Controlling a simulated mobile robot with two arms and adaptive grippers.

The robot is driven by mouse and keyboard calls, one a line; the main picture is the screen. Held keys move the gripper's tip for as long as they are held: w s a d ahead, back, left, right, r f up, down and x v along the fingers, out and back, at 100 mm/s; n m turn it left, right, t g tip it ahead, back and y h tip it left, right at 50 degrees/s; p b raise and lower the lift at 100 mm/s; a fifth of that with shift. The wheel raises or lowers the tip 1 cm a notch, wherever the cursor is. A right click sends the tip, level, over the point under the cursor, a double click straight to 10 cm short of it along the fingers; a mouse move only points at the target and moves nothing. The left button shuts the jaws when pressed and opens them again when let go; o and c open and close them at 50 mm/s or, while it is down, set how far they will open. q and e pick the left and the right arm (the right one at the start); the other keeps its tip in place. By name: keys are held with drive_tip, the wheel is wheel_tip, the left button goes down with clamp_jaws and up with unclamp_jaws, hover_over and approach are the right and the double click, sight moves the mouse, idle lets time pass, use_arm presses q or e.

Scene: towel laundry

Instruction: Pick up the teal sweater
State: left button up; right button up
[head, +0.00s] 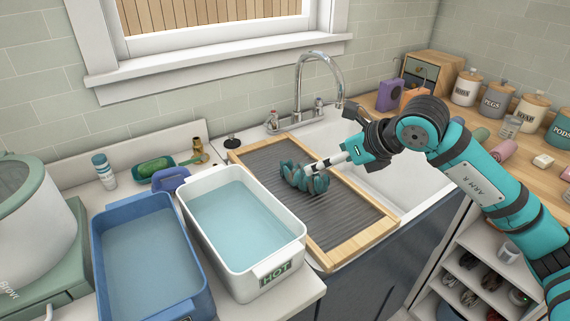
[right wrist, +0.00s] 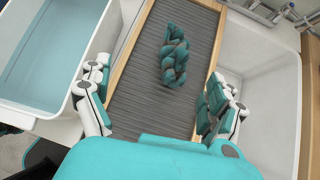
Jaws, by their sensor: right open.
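The teal sweater (right wrist: 174,55) is a twisted, rope-like bundle with a few brownish bits, lying on the grey ribbed washboard (right wrist: 140,110). In the head view the sweater (head: 290,176) sits near the middle of the wood-framed washboard (head: 338,208), partly hidden by my right gripper. My right gripper (head: 318,171) reaches over the board from the right. In the right wrist view the right gripper (right wrist: 160,92) has its fingers wide apart, one on each side of the board, with nothing between the tips. The sweater lies beyond them. My left gripper is not in view.
A white tub of water labelled HOT (head: 190,200) and a blue tub of water (head: 103,272) stand left of the board. The sink (head: 412,185) and chrome tap (head: 300,80) are behind and right. Jars (head: 495,97) line the wooden counter at right.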

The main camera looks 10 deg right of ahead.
drive_tip(key=w+d, duration=0.1)
drive_tip(key=p, duration=0.2)
approach(304, 172)
drive_tip(key=w+f, duration=0.2)
drive_tip(key=shift+w+a+f+h, duration=0.15)
drive_tip(key=shift+w+a+h, duration=0.15)
drive_tip(key=shift+a+h, duration=0.1)
drive_tip(key=x, duration=0.3)
drive_tip(key=shift+p, duration=0.4)
drive_tip(key=shift+w+a+f, duration=0.15)
drive_tip(key=shift+w+f, duration=0.4)
drive_tip(key=x, duration=0.1)
drive_tip(key=p+x, duration=0.1)
drive_tip(key=x, duration=0.1)
drive_tip(key=p+x, duration=0.1)
drive_tip(key=shift+w+d+f, duration=0.2)
drive_tip(key=shift+f, duration=0.05)
drive_tip(key=shift+w+f, duration=0.1)
drive_tip(key=shift+f, duration=0.05)
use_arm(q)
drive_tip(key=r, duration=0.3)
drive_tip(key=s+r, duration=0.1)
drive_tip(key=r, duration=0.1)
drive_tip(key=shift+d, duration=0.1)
use_arm(e)
drive_tip(key=c, duration=1.5)
